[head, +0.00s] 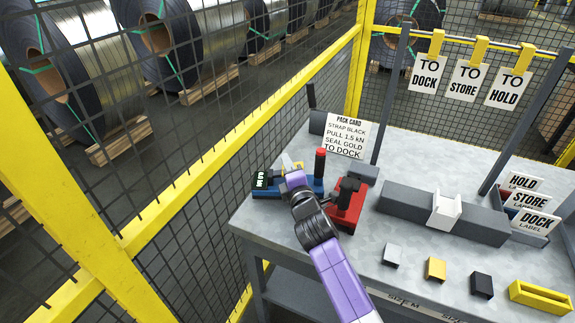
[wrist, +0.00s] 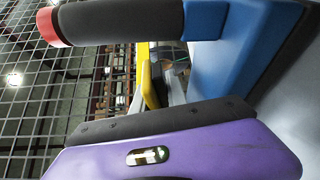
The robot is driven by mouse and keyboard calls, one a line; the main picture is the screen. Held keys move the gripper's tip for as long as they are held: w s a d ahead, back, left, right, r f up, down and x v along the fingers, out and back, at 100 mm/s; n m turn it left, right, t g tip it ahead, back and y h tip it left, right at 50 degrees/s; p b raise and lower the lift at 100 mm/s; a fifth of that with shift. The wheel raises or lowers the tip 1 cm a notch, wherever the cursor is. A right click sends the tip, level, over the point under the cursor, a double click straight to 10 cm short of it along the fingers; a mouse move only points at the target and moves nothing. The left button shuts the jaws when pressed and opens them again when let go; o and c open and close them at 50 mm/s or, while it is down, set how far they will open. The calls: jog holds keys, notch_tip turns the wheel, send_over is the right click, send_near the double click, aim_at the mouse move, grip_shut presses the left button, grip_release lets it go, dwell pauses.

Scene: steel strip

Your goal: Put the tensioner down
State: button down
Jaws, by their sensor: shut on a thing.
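The tensioner (head: 312,187) is a blue tool with a small dark display at its left end and an upright dark handle with a red top. It is at the table's left edge in the head view. In the wrist view its blue body (wrist: 215,65) is on the right, with the red-ended handle lying across the top. My gripper (head: 291,166) is shut on the tensioner; my purple arm hides part of it and the exact grip. I cannot tell whether its base touches the table.
A red tool (head: 346,212) with a dark handle stands close right of the tensioner on the steel table (head: 330,255). A pack card (head: 345,135) stands behind. A grey block (head: 400,200), label bins and small coloured blocks lie rightward. Yellow-framed mesh fence (head: 230,155) runs along the left.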

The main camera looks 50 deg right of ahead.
dwell(0.5)
jog(key=c, duration=1.3)
grip_release()
jog(key=shift+o, duration=0.2)
jog(key=shift+f, duration=0.1)
